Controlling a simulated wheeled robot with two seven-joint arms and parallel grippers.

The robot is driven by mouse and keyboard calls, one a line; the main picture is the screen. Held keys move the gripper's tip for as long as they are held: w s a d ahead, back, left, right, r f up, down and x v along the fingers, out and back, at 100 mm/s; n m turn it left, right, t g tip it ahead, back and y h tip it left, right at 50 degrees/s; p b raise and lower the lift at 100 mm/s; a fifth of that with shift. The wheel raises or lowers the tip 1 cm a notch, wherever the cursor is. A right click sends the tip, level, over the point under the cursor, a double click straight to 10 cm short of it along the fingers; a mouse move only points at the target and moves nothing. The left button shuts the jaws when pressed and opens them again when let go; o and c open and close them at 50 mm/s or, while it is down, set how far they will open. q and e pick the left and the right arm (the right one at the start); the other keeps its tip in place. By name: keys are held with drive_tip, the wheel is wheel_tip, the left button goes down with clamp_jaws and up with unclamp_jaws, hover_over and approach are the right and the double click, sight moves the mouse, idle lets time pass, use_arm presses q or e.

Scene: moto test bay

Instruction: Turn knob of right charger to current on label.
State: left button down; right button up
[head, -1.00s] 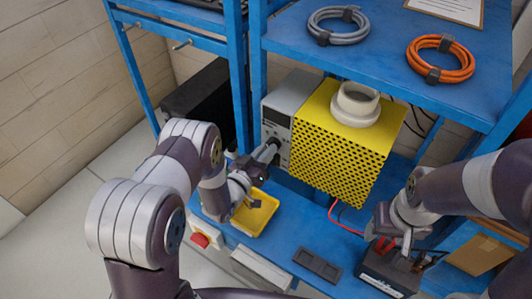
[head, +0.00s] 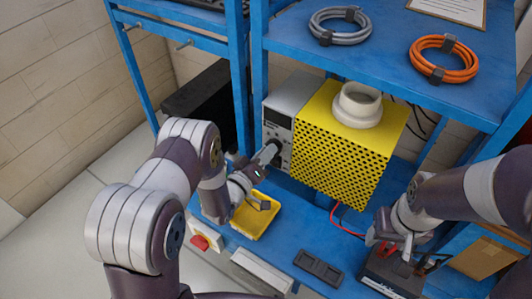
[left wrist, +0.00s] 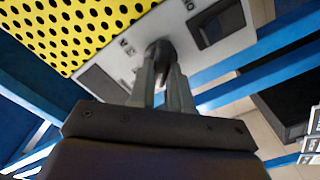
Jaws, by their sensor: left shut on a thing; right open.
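A grey charger (head: 290,96) with a display and a dark knob on its front stands on the blue bench, left of the yellow perforated box. My left gripper (head: 271,153) is shut on the knob (left wrist: 158,48). In the left wrist view its two fingers (left wrist: 163,70) sit on either side of the knob. My right gripper (head: 402,246) is open, close above a black battery (head: 388,275) by a red clamp (head: 383,249).
The yellow perforated box (head: 340,150) carries a white round fitting (head: 358,104). A yellow tray (head: 256,218) lies below my left gripper. A red button (head: 200,242) is at the front edge. Grey (head: 341,39) and orange (head: 444,76) cable coils lie on the shelf above.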

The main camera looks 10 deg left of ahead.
use_arm(q)
drive_tip(key=shift+f, duration=0.1)
drive_tip(key=c, duration=1.1)
unclamp_jaws()
drive_tip(key=shift+o, duration=0.2)
drive_tip(key=b+v, duration=0.2)
drive_tip(key=v, duration=1)
drive_tip(key=shift+s, duration=0.4)
drive_tip(key=shift+a, duration=0.15)
